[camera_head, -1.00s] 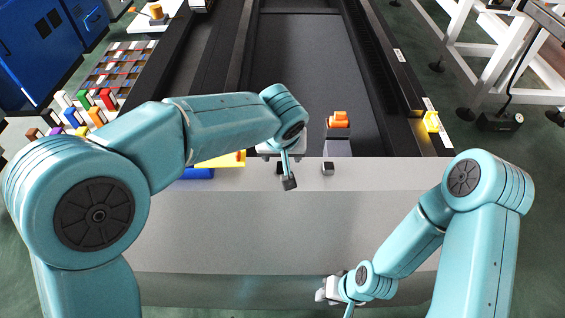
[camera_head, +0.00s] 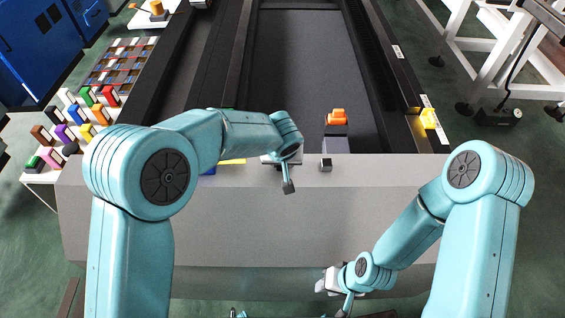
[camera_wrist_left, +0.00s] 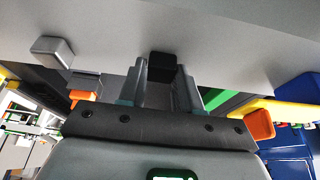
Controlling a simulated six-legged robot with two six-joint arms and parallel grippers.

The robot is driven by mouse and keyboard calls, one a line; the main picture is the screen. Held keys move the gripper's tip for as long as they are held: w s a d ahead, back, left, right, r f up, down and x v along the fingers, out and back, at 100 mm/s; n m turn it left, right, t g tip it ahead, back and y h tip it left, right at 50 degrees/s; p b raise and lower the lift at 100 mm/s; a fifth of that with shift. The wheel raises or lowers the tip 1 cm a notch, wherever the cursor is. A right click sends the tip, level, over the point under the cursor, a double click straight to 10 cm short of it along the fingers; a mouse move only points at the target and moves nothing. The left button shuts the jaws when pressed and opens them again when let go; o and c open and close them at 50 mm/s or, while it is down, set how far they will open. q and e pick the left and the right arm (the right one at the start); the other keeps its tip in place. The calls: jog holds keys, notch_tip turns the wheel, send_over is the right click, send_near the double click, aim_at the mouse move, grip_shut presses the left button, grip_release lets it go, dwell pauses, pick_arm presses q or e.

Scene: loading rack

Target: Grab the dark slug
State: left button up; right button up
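The dark slug (camera_wrist_left: 160,66) is a small near-black block standing on the light grey surface. In the left wrist view it lies between the tips of my left gripper (camera_wrist_left: 161,72), with a narrow gap visible on each side. In the head view my left gripper (camera_head: 280,160) is over the far edge of the grey surface, and my own wrist mostly hides the slug there. A lighter grey block (camera_head: 326,165) stands to the right; it also shows in the left wrist view (camera_wrist_left: 52,51). My right gripper (camera_head: 328,282) hangs low in front, away from both blocks; its fingers are too small to read.
The grey surface (camera_head: 330,220) is largely clear in front. Behind it, an orange part (camera_head: 337,116) sits on a grey block in the dark channel. A yellow part (camera_head: 428,119) is on the right rail. Several coloured blocks stand on a rack at left.

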pick_arm(q)
grip_shut()
jog(key=shift+s, duration=0.1)
jog(key=shift+r, duration=0.1)
